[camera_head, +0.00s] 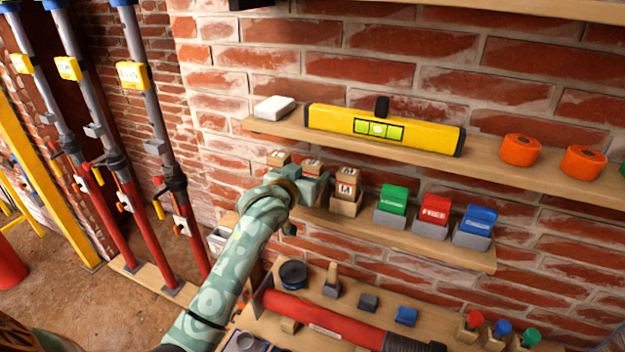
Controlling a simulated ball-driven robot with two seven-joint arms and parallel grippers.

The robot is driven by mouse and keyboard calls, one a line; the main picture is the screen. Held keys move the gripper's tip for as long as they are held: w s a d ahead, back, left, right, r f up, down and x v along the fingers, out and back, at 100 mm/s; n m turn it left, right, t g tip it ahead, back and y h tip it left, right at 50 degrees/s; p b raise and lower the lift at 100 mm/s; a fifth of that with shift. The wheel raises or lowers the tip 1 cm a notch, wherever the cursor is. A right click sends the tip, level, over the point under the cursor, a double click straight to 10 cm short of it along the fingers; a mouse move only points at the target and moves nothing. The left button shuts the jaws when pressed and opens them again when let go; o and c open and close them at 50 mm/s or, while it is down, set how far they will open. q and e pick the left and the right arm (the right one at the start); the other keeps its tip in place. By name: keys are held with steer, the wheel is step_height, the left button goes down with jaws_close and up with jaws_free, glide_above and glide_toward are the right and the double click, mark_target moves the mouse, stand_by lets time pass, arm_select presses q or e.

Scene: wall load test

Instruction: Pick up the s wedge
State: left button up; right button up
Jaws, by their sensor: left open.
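Three small wooden wedges stand in a row at the left end of the middle shelf: a left one (278,158), a middle one (312,165) and a right one (348,181) in a wooden holder. The right one's dark letter looks like an M. The letters on the other two are too small to read, so I cannot tell which is the s wedge. My left gripper (304,181), teal, is open in front of the left and middle wedges and hides their lower parts. I cannot tell whether it touches them. My right gripper is not in view.
Green (394,198), red (435,209) and blue (477,219) packs stand in grey holders along the middle shelf (410,237). Above, the upper shelf (490,162) holds a yellow level (335,119) and orange rolls (521,150). Below lies a red tube (320,319).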

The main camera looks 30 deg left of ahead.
arm_select(q)
steer(key=w, duration=0.1)
steer(key=w+f, duration=0.1)
steer(key=w, duration=0.3)
steer(key=shift+f, duration=0.3)
steer(key=shift+s+r, duration=0.1)
steer(key=shift+s, duration=0.1)
steer(key=c, duration=1.1)
